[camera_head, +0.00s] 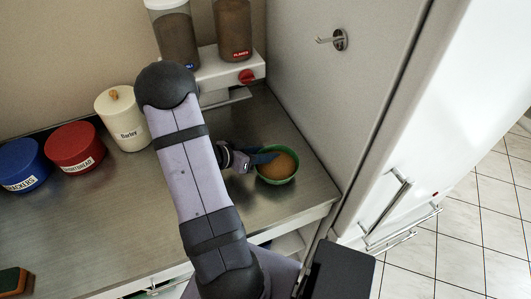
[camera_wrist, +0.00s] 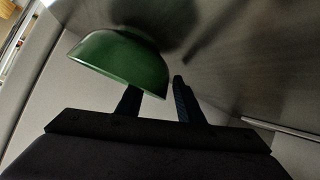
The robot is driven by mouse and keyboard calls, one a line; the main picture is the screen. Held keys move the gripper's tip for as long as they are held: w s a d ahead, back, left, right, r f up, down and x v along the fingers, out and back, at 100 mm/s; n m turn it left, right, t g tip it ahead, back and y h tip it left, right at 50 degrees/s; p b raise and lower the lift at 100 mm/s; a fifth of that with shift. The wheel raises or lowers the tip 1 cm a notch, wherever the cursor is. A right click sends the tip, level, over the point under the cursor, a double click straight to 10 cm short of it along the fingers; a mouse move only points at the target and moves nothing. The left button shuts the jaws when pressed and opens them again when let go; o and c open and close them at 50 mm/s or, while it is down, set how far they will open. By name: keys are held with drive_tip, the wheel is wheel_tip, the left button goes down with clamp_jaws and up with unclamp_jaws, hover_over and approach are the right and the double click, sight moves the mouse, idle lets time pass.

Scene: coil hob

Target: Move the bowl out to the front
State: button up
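The green bowl (camera_head: 278,181) with orange-brown contents stands on the metal counter near its front right, beside the grey side panel. My gripper (camera_head: 262,158) reaches it from the left, with a dark blue finger over the bowl's left rim. In the wrist view the green bowl (camera_wrist: 122,62) shows its outer wall. My gripper (camera_wrist: 157,92) has its fingers spread there. The left finger's tip is hidden behind the bowl's rim, and the right finger is outside, with a narrow gap to the bowl. The fingers look open around the wall; contact is not clear.
Barley (camera_head: 122,118), red (camera_head: 75,147) and blue (camera_head: 23,165) canisters stand at the back left. A white dispenser with jars (camera_head: 234,28) is behind the bowl. The grey panel (camera_head: 330,100) closes the right side. A sponge (camera_head: 14,282) lies front left. The middle counter is clear.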

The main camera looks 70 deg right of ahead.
drive_tip(key=shift+r, duration=0.2)
drive_tip(key=v, duration=1.2)
drive_tip(key=shift+b, duration=0.35)
